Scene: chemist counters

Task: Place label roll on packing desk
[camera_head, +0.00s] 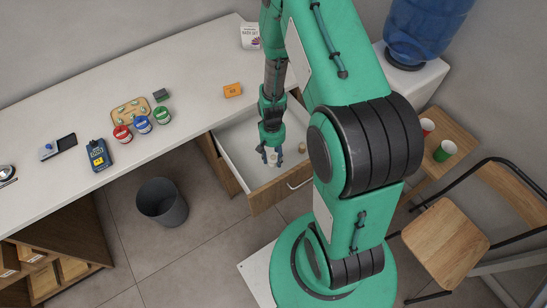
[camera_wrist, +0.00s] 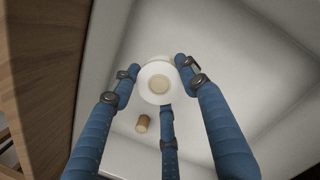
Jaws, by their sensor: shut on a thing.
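The label roll (camera_wrist: 158,85) is white with a tan core and shows between my three blue fingers in the wrist view. My gripper (camera_head: 272,158) is shut on it, in or just above the open drawer (camera_head: 240,155) in the head view. The roll is small and mostly hidden by the fingers in the head view. The long white counter (camera_head: 70,100) runs along the wall above the drawer. I cannot tell from the frames whether this counter is the packing desk.
A cork-like tan piece (camera_wrist: 142,123) lies in the drawer beside the roll. A dark bin (camera_head: 162,203) stands on the floor. The counter's middle has bare stretches.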

